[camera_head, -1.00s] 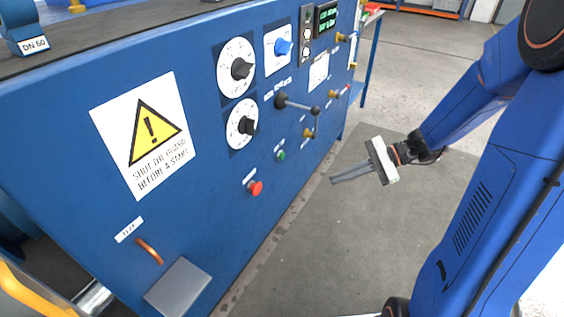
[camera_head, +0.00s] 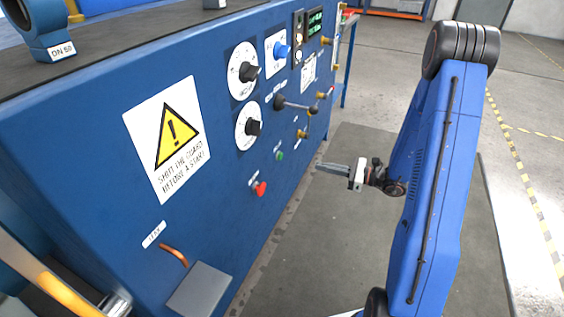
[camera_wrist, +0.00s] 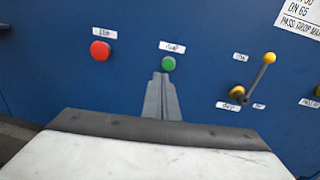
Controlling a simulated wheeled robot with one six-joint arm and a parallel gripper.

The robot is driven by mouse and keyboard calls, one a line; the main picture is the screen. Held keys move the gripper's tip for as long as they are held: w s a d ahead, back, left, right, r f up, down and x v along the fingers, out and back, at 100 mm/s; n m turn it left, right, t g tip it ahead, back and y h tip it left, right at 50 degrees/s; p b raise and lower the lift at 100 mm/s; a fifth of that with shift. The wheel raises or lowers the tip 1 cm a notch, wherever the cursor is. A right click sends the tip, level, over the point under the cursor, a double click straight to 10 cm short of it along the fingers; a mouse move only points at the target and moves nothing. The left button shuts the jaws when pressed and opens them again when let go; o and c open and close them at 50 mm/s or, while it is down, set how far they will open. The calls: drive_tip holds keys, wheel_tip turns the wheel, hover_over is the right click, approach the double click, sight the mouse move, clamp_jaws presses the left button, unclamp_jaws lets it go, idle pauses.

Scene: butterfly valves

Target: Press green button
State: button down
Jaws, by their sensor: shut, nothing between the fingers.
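The green button (camera_head: 280,156) is a small round button on the blue panel, to the right of and above the red button (camera_head: 260,188). In the wrist view the green button (camera_wrist: 168,63) lies just beyond the fingertips, under a white label. My gripper (camera_head: 320,167) is shut and empty, pointing at the panel from the right. In the wrist view my gripper (camera_wrist: 160,76) has its fingers together just below the green button. In the head view a gap shows between the fingertips and the panel.
The red button (camera_wrist: 100,51) is left of the green one. A lever with a yellow knob (camera_wrist: 269,57) sticks out to its right. The blue panel (camera_head: 215,200) also carries dials, a black-knobbed lever (camera_head: 296,105) and a grey box (camera_head: 200,290). The floor beside it is clear.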

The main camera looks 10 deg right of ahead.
sight(281, 156)
drive_tip(key=shift+w+d+f+m+t, duration=0.2)
drive_tip(key=shift+w+f+m+t, duration=0.1)
drive_tip(key=shift+f+m+t, duration=0.15)
drive_tip(key=shift+w+d+f+m+t, duration=0.15)
drive_tip(key=shift+w+f+m+t, duration=0.15)
drive_tip(key=shift+f, duration=0.25)
drive_tip(key=x, duration=1.4)
drive_tip(key=shift+f, duration=0.2)
